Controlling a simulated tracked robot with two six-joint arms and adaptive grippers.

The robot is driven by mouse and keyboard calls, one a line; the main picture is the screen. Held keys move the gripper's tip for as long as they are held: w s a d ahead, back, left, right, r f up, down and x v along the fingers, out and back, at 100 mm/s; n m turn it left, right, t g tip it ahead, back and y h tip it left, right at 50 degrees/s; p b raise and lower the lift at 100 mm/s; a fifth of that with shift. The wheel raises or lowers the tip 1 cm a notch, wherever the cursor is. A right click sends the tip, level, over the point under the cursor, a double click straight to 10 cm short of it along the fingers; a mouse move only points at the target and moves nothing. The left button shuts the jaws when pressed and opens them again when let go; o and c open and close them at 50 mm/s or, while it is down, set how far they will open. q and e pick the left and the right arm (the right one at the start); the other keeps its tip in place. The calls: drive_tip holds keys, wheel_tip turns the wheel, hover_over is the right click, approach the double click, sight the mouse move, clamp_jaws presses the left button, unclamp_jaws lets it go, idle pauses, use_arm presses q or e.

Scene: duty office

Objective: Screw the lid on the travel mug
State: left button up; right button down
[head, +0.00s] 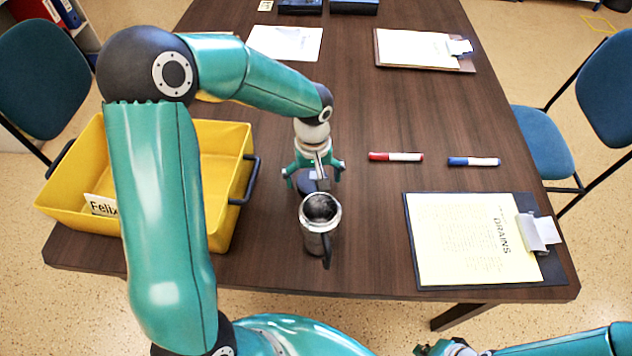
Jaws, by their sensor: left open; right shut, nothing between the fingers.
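The steel travel mug (316,238) stands upright on the brown table, its open top facing up and its dark handle toward the front right. A dark, round thing that looks like the lid (312,186) lies just behind the mug, partly hidden by my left gripper. My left gripper (313,181) points down over this dark thing with its fingers open, one on each side. I cannot tell whether the fingers touch it. My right gripper (440,349) is at the bottom edge, partly cut off, shut and empty, away from the mug.
A yellow crate (223,128) labelled Felix stands left of the mug. A red marker (396,157) and a blue marker (474,162) lie to the right. A clipboard (552,268) with yellow paper lies front right; another clipboard (467,66) lies farther back. The table's middle is clear.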

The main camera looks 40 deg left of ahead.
sight(313, 179)
use_arm(q)
drive_tip(key=shift+c, duration=0.2)
drive_tip(key=c, duration=1)
drive_tip(key=shift+r, duration=0.2)
wheel_tip(313, 179, up, 20)
drive_tip(key=shift+f+p, duration=0.1)
drive_tip(key=shift+p, duration=0.85)
